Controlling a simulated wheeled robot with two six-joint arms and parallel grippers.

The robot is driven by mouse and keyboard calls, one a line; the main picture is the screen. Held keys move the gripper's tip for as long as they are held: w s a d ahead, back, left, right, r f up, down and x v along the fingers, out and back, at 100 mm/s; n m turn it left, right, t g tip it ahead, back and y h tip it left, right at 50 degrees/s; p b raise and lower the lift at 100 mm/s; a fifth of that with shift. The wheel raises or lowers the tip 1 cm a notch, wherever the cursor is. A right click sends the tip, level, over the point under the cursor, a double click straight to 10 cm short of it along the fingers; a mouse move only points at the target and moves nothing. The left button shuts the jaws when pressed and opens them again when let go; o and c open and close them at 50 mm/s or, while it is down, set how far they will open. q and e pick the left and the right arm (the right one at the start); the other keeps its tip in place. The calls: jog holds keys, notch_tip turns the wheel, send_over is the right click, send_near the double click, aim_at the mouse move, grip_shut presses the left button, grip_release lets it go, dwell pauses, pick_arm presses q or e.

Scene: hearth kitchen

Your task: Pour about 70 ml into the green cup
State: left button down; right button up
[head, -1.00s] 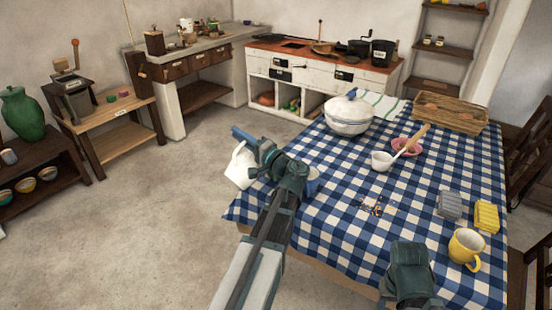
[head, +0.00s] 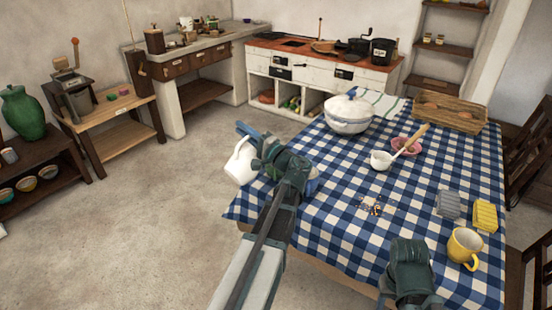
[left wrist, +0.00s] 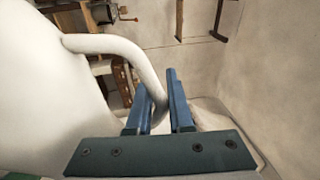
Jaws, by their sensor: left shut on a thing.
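My left gripper (head: 247,135) is shut on the handle of a white jug (head: 241,164). The jug hangs past the table's left edge, tilted in the head view. In the left wrist view its white body (left wrist: 45,90) fills the left side, and the handle (left wrist: 130,60) runs down between the blue fingers (left wrist: 160,105). A partly hidden bluish vessel (head: 313,186) sits on the table just right of my left wrist. I cannot make out a green cup; my arm hides part of the table. My right gripper (head: 410,268) is over the near table edge, its fingertips hidden.
Floor left of the table is clear.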

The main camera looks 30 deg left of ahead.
aim_at(247, 157)
pick_arm(q)
jog(key=shift+w+d+r+m, duration=0.1)
jog(key=shift+w+r+m, duration=0.15)
jog(key=shift+m, duration=0.05)
jog(key=shift+w, duration=0.3)
jog(key=shift+w+d+r+m+t+p, duration=0.15)
jog(key=shift+w+r+m+t+p, duration=0.05)
jog(key=shift+w+m, duration=0.25)
jog(key=shift+w+d+r+m+t+p, duration=0.15)
jog(key=shift+w+m+t+p, duration=0.05)
jog(key=shift+w+m, duration=0.2)
dwell(1.6)
jog(key=s+f+n, duration=0.1)
jog(key=s+a+f+n+b, duration=0.1)
jog(key=s+n, duration=0.1)
jog(key=s+f+n+g+b, duration=0.1)
jog(key=s, duration=0.1)
jog(key=shift+a, duration=0.15)
jog(key=shift+n, duration=0.45)
jog(key=shift+s+a+f+n+g+b, duration=0.2)
jog(key=shift+s+f+n+g+b, duration=0.2)
jog(key=shift+s+f+n+b, duration=0.45)
jog(key=shift+w+r, duration=0.2)
dwell(0.5)
